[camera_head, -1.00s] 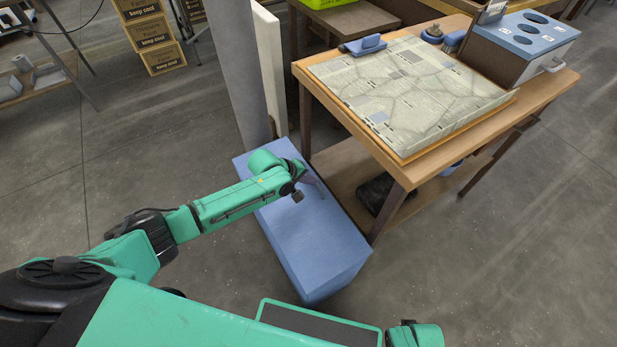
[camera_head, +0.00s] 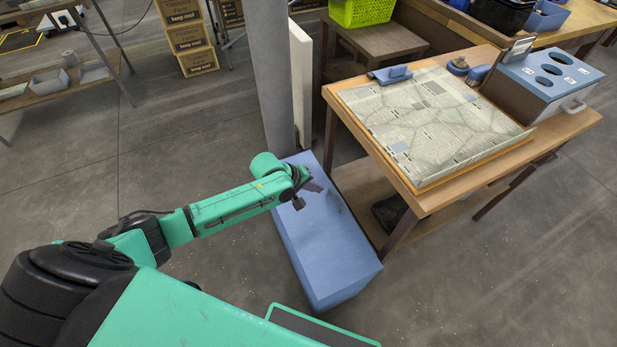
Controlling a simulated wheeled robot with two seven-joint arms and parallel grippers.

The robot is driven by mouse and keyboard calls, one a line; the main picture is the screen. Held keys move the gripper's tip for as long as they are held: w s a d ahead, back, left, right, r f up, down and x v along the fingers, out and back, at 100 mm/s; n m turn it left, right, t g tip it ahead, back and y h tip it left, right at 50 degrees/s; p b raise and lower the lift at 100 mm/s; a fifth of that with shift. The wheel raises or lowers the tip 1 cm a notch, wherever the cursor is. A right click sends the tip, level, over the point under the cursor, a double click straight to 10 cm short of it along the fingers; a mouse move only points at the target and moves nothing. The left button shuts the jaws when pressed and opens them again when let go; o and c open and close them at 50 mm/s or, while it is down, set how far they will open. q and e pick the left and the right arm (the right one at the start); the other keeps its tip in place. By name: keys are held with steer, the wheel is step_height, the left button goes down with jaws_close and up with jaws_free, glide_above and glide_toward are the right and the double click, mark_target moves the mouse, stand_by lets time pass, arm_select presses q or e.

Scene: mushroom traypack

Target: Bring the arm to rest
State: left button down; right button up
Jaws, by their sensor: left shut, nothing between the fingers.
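My left arm, green with black joints, reaches in from the left. Its gripper (camera_head: 313,186) is at the far end of the arm, over the upper part of a blue box (camera_head: 325,240) on the floor. The gripper is small and dark in this view; it is shut and nothing shows in it. I cannot tell whether it touches the box. My right gripper is not in view.
A wooden table (camera_head: 440,193) with a map-like board (camera_head: 430,115) stands right of the box. A blue-topped caddy (camera_head: 550,75) is at its right end. A grey post (camera_head: 272,80) and white panel (camera_head: 301,80) rise behind the box. Floor at left is open.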

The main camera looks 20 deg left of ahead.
arm_select(q)
steer(key=v, duration=0.4)
steer(key=shift+w+d+r+p, duration=0.1)
steer(key=shift+w+r+p, duration=0.1)
steer(key=shift+p, duration=0.1)
steer(key=s+a+f+m+y+p, duration=0.4)
steer(key=s+a+f+p, duration=0.3)
steer(key=s+a+f, duration=0.35)
steer(key=s+f+m+g+p, duration=0.2)
steer(key=s+f, duration=0.3)
steer(key=s, duration=0.9)
steer(key=s+f+m+g+y+p, duration=0.1)
steer(key=s+f+m, duration=0.4)
steer(key=s, duration=0.9)
steer(key=shift+d+f+m+g+p, duration=0.35)
steer(key=shift+g+p, duration=0.3)
steer(key=shift+g, duration=0.25)
